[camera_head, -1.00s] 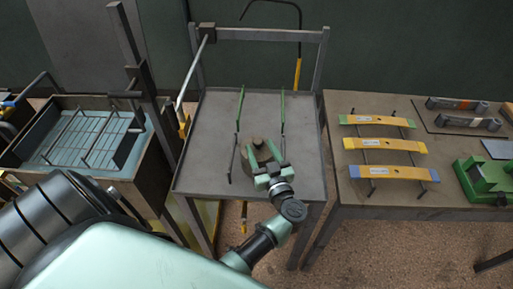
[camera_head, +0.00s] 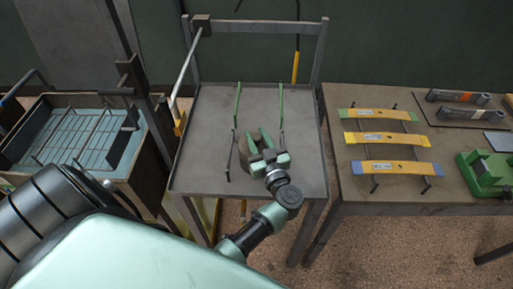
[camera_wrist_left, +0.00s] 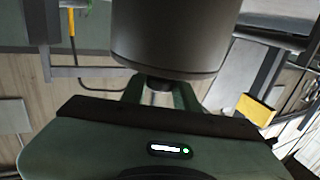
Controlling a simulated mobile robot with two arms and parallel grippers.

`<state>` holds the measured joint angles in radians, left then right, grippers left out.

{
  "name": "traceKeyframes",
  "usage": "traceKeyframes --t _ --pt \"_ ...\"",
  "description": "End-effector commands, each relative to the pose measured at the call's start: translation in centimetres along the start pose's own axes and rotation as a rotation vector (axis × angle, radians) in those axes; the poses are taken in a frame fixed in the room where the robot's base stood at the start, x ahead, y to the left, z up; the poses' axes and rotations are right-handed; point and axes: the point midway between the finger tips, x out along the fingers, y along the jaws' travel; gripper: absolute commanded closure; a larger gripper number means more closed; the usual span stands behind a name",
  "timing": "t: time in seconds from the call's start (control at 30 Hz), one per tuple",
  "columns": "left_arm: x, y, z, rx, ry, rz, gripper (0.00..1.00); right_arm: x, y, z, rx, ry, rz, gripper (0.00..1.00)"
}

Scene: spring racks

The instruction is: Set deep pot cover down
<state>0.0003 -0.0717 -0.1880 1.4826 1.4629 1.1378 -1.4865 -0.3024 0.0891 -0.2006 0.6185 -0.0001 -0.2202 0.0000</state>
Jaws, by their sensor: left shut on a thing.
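The deep pot cover (camera_head: 247,150) is a dull brown-grey round piece over the middle of the grey metal table (camera_head: 210,130). In the left wrist view it is a large dark cylinder (camera_wrist_left: 175,40) with a small knob. My left gripper (camera_head: 256,147) is shut on the cover, and its green fingers reach to the knob in the wrist view. I cannot tell whether the cover touches the tabletop. The gripper hides part of it. My right gripper is not in view.
A metal frame (camera_head: 270,29) stands at the table's back. A side table holds several yellow leaf springs (camera_head: 385,139). A blue-lined bin (camera_head: 60,130) is on the left.

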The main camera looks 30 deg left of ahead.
Motion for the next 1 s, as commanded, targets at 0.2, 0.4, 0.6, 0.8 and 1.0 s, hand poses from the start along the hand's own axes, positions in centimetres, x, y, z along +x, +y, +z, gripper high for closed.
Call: traceKeyframes --t 0.2,0.4,0.6,0.8,1.0 --pt "-0.1 -0.1 0.3 0.002 -0.005 -0.002 1.0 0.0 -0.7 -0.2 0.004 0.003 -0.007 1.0" --pt "-0.1 -0.1 0.3 0.003 -0.006 -0.001 1.0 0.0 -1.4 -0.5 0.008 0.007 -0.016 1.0" --pt "-0.1 -0.1 0.4 0.003 -0.007 -0.002 1.0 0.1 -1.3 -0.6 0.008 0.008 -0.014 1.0" --pt "-0.1 -0.1 0.4 0.004 -0.008 -0.002 1.0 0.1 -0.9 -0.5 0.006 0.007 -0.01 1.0" --pt "-0.1 -0.2 0.5 0.004 -0.009 -0.002 1.0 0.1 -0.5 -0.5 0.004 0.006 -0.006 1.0"
